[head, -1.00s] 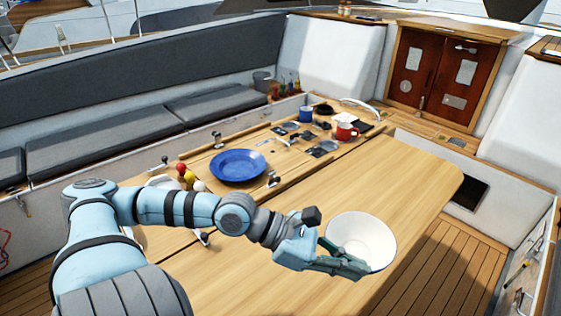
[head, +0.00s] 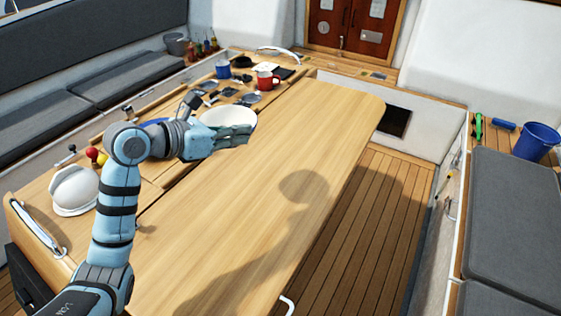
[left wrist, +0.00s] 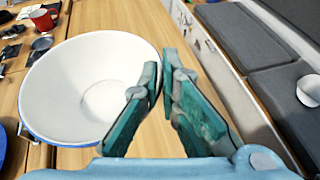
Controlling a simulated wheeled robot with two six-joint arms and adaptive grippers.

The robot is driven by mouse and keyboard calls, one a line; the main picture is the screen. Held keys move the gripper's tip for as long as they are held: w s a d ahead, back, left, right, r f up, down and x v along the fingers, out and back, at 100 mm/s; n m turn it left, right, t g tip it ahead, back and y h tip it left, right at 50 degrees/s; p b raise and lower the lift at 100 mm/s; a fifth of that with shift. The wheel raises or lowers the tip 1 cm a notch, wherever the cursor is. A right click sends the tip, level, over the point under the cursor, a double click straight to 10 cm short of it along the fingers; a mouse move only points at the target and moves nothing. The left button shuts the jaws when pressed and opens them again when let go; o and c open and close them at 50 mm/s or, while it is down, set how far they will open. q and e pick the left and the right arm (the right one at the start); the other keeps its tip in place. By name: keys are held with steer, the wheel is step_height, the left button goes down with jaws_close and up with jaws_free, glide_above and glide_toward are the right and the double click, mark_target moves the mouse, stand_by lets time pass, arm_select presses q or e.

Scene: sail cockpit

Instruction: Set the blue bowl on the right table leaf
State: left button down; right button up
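The bowl (head: 226,117) is white inside; the left wrist view shows its blue outer edge at the lower left of the bowl (left wrist: 85,80). My left gripper (head: 243,134) is at the bowl's near right side. In the left wrist view its green fingers (left wrist: 163,75) are pinched together at the rim, one inside the bowl and one outside. The bowl appears held over the table; its exact height is unclear. The right table leaf (head: 260,220) is the broad bare wooden surface. My right gripper is not in view.
A blue plate (head: 153,122) is partly hidden behind my left arm. A red mug (head: 267,81) and a blue mug (head: 223,69) stand at the table's far end. A white domed thing (head: 75,190) sits near left. A blue bucket (head: 536,141) stands right.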

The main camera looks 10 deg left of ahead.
arm_select(q)
steer(key=d+f+b, duration=0.1)
steer(key=f, duration=0.5)
steer(key=f+b, duration=0.1)
steer(key=f, duration=0.5)
steer(key=w+d+f+b, duration=0.1)
steer(key=f+b, duration=0.1)
steer(key=f, duration=0.4)
steer(key=shift+d, duration=0.3)
steer(key=c, duration=1.8)
jaws_free()
steer(key=p+v, duration=0.1)
steer(key=v, duration=1.1)
steer(key=shift+p, duration=0.35)
steer(key=shift+a, duration=0.1)
